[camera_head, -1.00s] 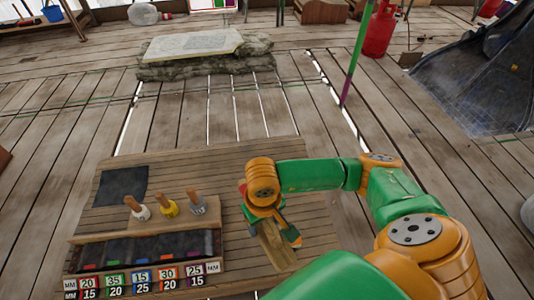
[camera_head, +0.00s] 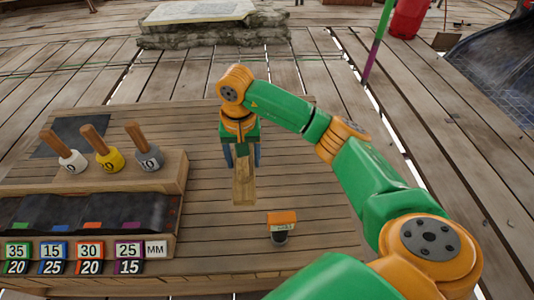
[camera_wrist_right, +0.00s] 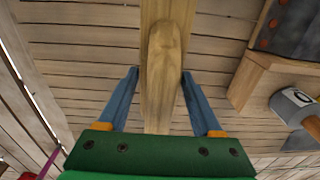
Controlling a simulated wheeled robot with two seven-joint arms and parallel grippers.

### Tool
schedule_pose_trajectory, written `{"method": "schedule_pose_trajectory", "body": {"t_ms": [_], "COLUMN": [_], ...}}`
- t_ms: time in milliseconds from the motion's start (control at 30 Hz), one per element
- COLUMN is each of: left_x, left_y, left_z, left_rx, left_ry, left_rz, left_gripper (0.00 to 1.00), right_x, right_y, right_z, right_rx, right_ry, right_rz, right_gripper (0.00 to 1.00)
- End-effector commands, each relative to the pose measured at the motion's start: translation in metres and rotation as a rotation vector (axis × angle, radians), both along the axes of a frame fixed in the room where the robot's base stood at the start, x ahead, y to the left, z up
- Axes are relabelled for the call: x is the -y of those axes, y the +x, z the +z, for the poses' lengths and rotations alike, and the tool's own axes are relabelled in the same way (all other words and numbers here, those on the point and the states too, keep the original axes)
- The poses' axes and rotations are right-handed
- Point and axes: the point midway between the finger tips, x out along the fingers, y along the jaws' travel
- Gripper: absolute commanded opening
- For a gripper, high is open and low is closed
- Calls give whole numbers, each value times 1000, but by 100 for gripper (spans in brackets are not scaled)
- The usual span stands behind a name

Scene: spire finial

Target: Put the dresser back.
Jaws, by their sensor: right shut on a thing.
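A long pale wooden tool, which I take to be the dresser (camera_head: 243,182), is in my right gripper (camera_head: 241,155). It hangs down from the fingers over the plank bench (camera_head: 200,235); whether its lower end touches the bench I cannot tell. In the right wrist view the dresser (camera_wrist_right: 168,30) runs between the two blue fingers of the right gripper (camera_wrist_right: 160,75), with a rounded handle part toward the palm. My left gripper is not in view.
A wooden rack (camera_head: 150,185) at left holds three wooden-handled tools, white, yellow and grey, above a dark tray (camera_head: 90,212) with numbered labels. A dark square mat (camera_head: 62,135) lies behind. A small orange-topped object (camera_head: 281,222) stands right of the rack.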

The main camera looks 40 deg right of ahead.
Motion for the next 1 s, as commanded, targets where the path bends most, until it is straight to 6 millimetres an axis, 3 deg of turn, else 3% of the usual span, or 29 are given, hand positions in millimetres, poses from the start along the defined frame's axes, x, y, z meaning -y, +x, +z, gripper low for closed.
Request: {"method": "schedule_pose_trajectory", "body": {"t_ms": [100,200,333,500,867,900,967,1000], "left_x": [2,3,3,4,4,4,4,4], "left_y": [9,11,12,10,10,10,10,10], "left_z": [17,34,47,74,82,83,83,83], "left_rx": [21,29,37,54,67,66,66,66], "left_ry": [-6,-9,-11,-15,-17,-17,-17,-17], "left_rz": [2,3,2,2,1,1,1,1], "left_gripper": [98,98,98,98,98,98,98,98], "right_x": [27,41,52,51,52,52,52,52], "right_y": [-14,-20,-25,-25,-24,-24,-24,-24], "right_z": [-35,-52,-67,-93,-95,-95,-95,-95], "right_rx": [-4,-2,-1,0,2,1,1,1], "right_ry": [-3,-2,-2,1,-1,-1,-1,-1], "right_rz": [-3,-1,-1,2,1,2,2,2], "right_gripper": [0,0,0,0,0,77,93,97]}}
